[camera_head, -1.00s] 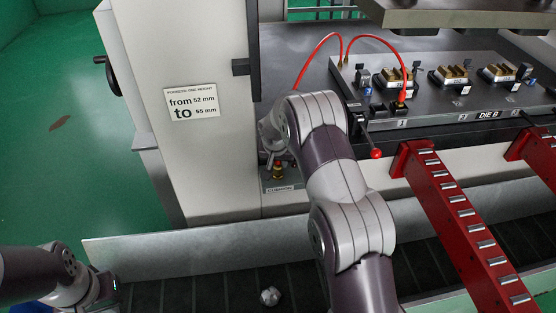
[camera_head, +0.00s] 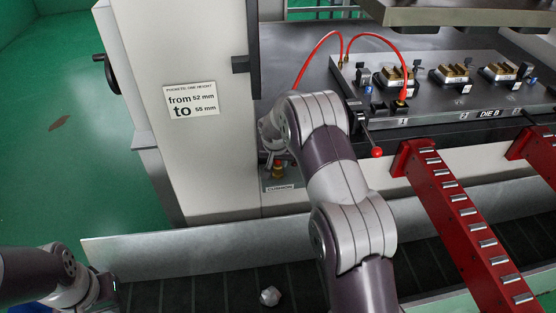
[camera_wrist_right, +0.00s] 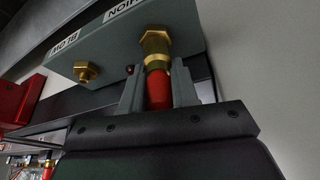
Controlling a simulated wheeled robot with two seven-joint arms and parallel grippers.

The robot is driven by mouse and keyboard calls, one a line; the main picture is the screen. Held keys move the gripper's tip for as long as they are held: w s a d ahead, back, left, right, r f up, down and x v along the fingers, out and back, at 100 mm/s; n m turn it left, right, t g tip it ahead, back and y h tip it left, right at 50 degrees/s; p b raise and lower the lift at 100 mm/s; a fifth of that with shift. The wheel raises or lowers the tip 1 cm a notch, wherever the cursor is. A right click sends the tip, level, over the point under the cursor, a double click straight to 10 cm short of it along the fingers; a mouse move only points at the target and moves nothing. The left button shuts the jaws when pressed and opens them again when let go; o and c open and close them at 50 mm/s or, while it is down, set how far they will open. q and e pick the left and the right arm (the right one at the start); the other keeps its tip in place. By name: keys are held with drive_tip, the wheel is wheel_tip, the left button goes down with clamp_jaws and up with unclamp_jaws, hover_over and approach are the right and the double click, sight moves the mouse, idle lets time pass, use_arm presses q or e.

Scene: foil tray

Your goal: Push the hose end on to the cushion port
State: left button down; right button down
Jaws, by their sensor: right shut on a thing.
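The red hose end (camera_wrist_right: 158,92) is between the fingers of my right gripper (camera_wrist_right: 159,93), which is shut on it. The brass cushion port (camera_wrist_right: 155,42) is on a grey block in the right wrist view. The hose end lines up with the port and its brass collar meets it; how far on it sits I cannot tell. In the head view a brass fitting (camera_head: 278,171) shows above the CUSHION label, below my right wrist, whose fingers are mostly hidden there. My left gripper (camera_head: 108,291) is at the lower left, away from the port; its fingers are unclear.
A second brass fitting (camera_wrist_right: 86,72) sits beside the port on the same block. A red hose (camera_head: 320,48) loops over the die plate. A red-knobbed lever (camera_head: 376,153) and a red roller arm (camera_head: 462,218) are right of my right arm. A metal guard (camera_head: 190,242) runs in front.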

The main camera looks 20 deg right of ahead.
drive_tip(key=shift+c, duration=1.5)
unclamp_jaws()
drive_tip(key=shift+r+p, duration=2.2)
drive_tip(key=shift+r, duration=1.4)
drive_tip(key=shift+f, duration=0.1)
drive_tip(key=shift+c, duration=0.3)
clamp_jaws()
drive_tip(key=shift+f, duration=0.15)
